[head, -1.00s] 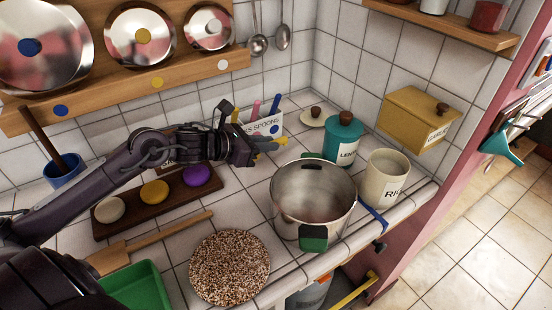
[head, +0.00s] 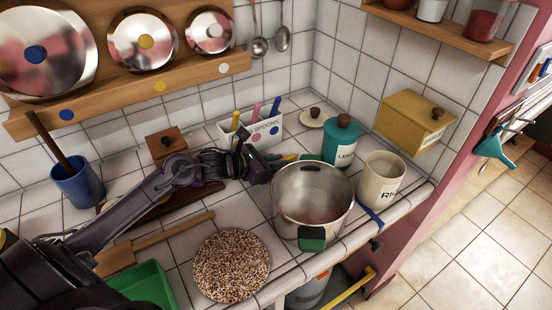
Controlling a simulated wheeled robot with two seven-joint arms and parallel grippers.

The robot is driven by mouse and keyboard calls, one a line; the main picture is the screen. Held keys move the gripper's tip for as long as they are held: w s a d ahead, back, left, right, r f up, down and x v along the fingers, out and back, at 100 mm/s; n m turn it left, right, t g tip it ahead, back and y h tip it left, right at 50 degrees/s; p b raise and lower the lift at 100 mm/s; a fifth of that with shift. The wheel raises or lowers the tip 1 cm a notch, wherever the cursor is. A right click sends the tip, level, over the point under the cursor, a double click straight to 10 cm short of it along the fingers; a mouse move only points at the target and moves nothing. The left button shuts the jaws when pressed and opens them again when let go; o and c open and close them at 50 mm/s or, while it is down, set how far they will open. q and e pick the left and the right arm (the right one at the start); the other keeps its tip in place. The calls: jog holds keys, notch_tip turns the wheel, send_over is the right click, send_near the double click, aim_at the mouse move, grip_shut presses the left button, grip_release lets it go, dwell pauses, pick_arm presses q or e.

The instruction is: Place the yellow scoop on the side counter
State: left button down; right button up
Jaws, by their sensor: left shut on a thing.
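My left gripper (head: 262,167) is above the tiled counter (head: 235,211), just left of the steel pot's rim. It is shut on a small yellow thing (head: 284,158), which looks like part of the yellow scoop. The fingers and the pot hide much of its shape. Another yellow handle (head: 235,120) stands upright in the white spoons box (head: 262,133), beside pink and blue handles. I cannot tell which surface is the side counter. My right gripper is not in view.
The steel pot (head: 290,200) stands close to the right of the gripper. The teal canister (head: 341,142) and cream rice canister (head: 382,181) are near the wall. A speckled round mat (head: 231,266) and green tray (head: 143,288) lie in front. Bare tiles lie between.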

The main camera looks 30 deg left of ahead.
pick_arm(q)
jog(key=shift+f, duration=0.2)
jog(key=c, duration=1.4)
grip_release()
jog(key=shift+c, duration=0.2)
jog(key=shift+r, duration=0.1)
jog(key=shift+r, duration=0.15)
jog(key=shift+s+a, duration=0.15)
jog(key=shift+s, duration=0.1)
jog(key=v, duration=1.1)
jog(key=shift+s+a+r, duration=0.1)
jog(key=shift+s, duration=0.1)
